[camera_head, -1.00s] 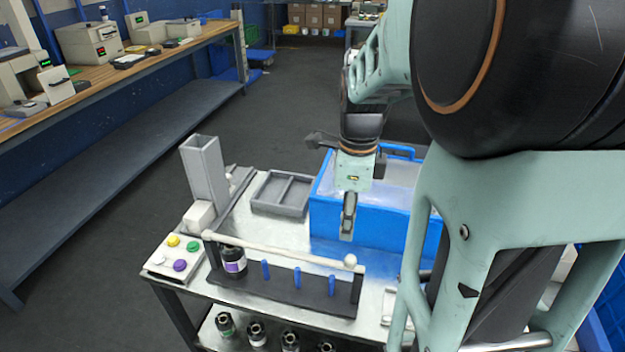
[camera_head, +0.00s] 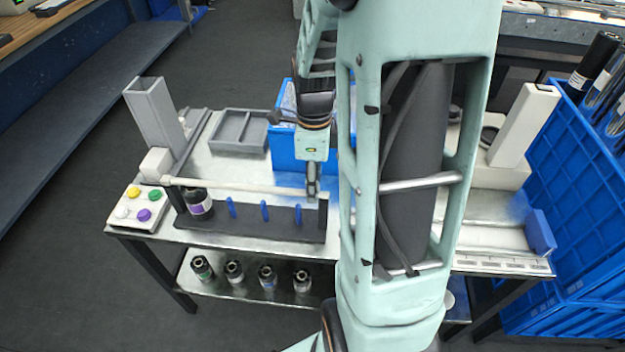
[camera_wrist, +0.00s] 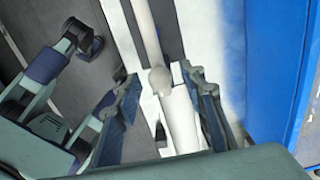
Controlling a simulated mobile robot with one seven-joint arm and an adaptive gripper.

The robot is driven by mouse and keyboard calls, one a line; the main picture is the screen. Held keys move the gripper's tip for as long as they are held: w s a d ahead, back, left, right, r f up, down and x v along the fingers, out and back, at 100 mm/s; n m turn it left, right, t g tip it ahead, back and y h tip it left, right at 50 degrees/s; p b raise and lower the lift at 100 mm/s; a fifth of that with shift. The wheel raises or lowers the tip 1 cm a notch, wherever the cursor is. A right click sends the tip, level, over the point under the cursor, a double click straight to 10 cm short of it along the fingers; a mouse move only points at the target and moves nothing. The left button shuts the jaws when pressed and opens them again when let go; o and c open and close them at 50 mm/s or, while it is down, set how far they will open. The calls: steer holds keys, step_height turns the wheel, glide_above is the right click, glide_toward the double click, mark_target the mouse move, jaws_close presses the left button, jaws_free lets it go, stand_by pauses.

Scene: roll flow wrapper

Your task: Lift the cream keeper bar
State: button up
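The cream keeper bar (camera_head: 245,187) lies across the top of a dark rack (camera_head: 262,228) on the metal cart. Its left end is near a black roll with a purple-and-white label (camera_head: 198,203). In the wrist view the bar (camera_wrist: 145,28) runs down to a round knob (camera_wrist: 160,80) at its end. My gripper (camera_head: 312,192) is at the bar's right end, where it hides the knob in the head view. In the wrist view my gripper (camera_wrist: 160,82) is open, with one finger on each side of the knob and visible gaps. The bar still rests on the rack.
Several blue pegs (camera_head: 264,211) stand on the rack below the bar. A blue bin (camera_head: 285,150) is behind it, beside a grey divided tray (camera_head: 238,131). A button box (camera_head: 140,208) is at left. Blue crates (camera_head: 570,210) stand at right.

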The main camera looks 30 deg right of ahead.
jaws_close()
steer(key=shift+r, duration=0.15)
stand_by(0.4)
